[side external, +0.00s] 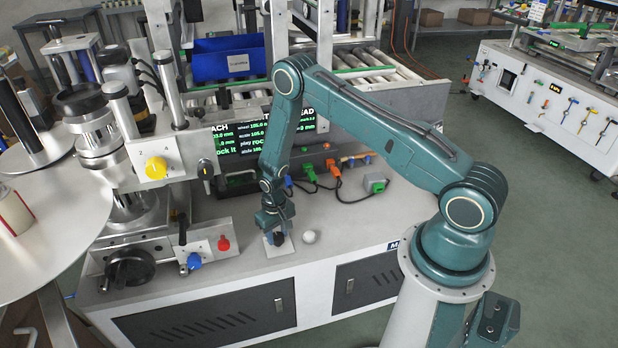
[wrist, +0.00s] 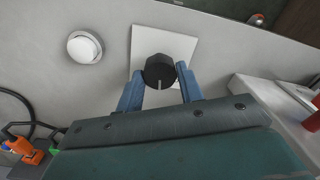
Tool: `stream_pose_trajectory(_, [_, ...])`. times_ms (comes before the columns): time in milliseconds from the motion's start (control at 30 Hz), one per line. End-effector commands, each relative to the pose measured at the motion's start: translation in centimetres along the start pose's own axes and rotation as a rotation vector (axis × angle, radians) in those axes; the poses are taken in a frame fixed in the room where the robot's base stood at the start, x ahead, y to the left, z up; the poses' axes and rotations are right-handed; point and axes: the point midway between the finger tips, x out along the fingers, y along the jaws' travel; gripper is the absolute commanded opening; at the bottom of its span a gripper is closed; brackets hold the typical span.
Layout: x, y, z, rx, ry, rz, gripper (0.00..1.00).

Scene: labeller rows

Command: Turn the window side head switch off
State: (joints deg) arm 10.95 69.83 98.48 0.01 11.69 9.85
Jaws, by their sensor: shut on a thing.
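The head switch is a black rotary knob (wrist: 160,72) with a pale pointer line, on a square white plate (wrist: 178,44) in the wrist view. The pointer line lies toward the bottom of that view, toward my gripper. My gripper (wrist: 161,88) has its blue fingers on either side of the knob and is shut on it. In the side external view my gripper (side external: 276,234) points down at the white plate (side external: 273,249) on the bench top. The knob is mostly hidden by the fingers there.
A round white button (wrist: 85,47) stands beside the plate; it also shows in the side view (side external: 309,237). Bare bench top lies right of the button.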

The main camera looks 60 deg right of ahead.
Motion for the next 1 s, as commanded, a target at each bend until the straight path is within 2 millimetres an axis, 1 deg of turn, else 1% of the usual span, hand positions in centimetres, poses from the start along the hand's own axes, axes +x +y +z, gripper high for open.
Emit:
stream_pose_trajectory(400, [-0.04, 0.00, 0.00, -0.387, 0.000, 0.000, 0.14])
stream_pose_trajectory(600, [-0.04, 0.00, 0.00, -0.527, 0.000, 0.000, 0.14])
stream_pose_trajectory(800, [-0.04, 0.00, 0.00, -0.609, 0.000, 0.000, 0.14])
stream_pose_trajectory(1000, [-0.04, 0.01, 0.00, -0.639, 0.000, 0.000, 0.14])
